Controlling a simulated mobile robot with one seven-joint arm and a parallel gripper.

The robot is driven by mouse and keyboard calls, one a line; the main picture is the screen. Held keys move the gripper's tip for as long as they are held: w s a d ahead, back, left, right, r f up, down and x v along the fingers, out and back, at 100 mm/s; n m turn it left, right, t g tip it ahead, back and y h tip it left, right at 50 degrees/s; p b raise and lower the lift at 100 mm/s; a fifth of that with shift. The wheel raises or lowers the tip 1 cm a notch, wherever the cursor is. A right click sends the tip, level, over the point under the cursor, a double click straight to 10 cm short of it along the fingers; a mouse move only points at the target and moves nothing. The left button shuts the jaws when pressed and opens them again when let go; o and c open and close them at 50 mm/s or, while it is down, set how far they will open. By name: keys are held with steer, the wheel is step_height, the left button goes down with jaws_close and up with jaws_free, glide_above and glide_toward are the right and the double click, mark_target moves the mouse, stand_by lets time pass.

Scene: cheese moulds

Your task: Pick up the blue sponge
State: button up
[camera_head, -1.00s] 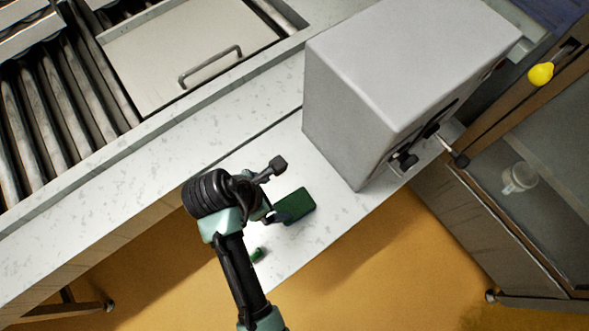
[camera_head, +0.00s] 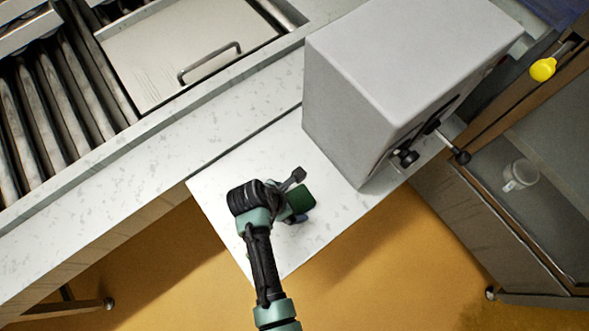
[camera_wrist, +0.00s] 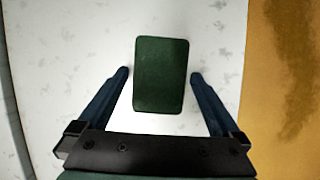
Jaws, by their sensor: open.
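No blue sponge shows. A dark green, rounded rectangular pad (camera_head: 306,199) lies on the white counter, partly hidden by my arm in the head view. In the wrist view the whole green pad (camera_wrist: 160,95) shows from above, flat and green on top; its sides cannot be made out. My gripper (camera_head: 299,195) is open above it. In the wrist view the two dark blue fingers stand on the left and right of the pad, with a gap on both sides. The gripper holds nothing.
A large grey box-shaped machine (camera_head: 385,75) with black knobs stands on the counter just beyond the pad. The counter (camera_head: 225,190) ends close by, over an orange floor. A conveyor with rollers lies upper left. A cabinet with a white mug (camera_head: 520,175) stands right.

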mark_target(293, 203)
steer(key=shift+w+d+f, duration=0.1)
steer(key=shift+d+f, duration=0.05)
steer(key=shift+f, duration=0.3)
steer(key=shift+f, duration=0.2)
steer(key=c, duration=1.3)
step_height(293, 203, up, 10)
steer(key=shift+r+p, duration=0.25)
steer(key=shift+p, duration=0.45)
